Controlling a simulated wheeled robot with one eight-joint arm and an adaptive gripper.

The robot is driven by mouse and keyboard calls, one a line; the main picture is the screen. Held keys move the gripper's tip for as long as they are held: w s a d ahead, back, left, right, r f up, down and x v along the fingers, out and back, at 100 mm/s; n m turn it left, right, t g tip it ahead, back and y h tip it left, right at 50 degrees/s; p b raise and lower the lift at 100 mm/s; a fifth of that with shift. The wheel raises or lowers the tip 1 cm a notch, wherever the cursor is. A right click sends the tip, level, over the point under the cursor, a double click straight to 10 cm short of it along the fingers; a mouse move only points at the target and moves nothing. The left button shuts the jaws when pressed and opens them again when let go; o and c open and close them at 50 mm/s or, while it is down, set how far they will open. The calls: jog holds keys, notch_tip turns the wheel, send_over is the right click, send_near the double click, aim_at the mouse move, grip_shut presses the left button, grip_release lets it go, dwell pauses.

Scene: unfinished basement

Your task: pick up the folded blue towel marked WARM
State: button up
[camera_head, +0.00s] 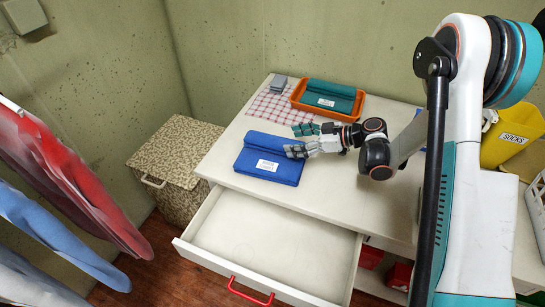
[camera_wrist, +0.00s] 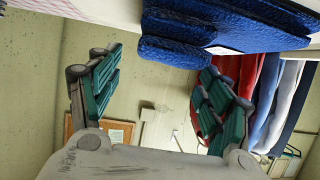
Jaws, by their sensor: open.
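A folded blue towel (camera_head: 258,164) with a white label lies on the white dresser top, at its front left edge above the open drawer. The label's print is too small to read. My gripper (camera_head: 299,140) is open, at the towel's right side and partly over it in the head view. In the wrist view the two teal-padded fingers of my gripper (camera_wrist: 158,66) are spread with nothing between them. The blue towel (camera_wrist: 225,22) fills the top of that view, beyond the fingers. I cannot tell whether a finger touches it.
The drawer (camera_head: 275,245) is pulled open and looks empty. Behind the towel are a checkered cloth (camera_head: 270,105), a grey block (camera_head: 279,84) and an orange tray (camera_head: 298,92) holding a labelled teal towel (camera_head: 330,94). A yellow SOCKS bin (camera_head: 505,140) stands right. Clothes (camera_head: 65,170) hang left.

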aim_at(281, 141)
jog(key=shift+b+x, duration=1.2)
jog(key=shift+x, duration=1.85)
jog(key=shift+s+r, duration=0.1)
jog(key=c, duration=1.3)
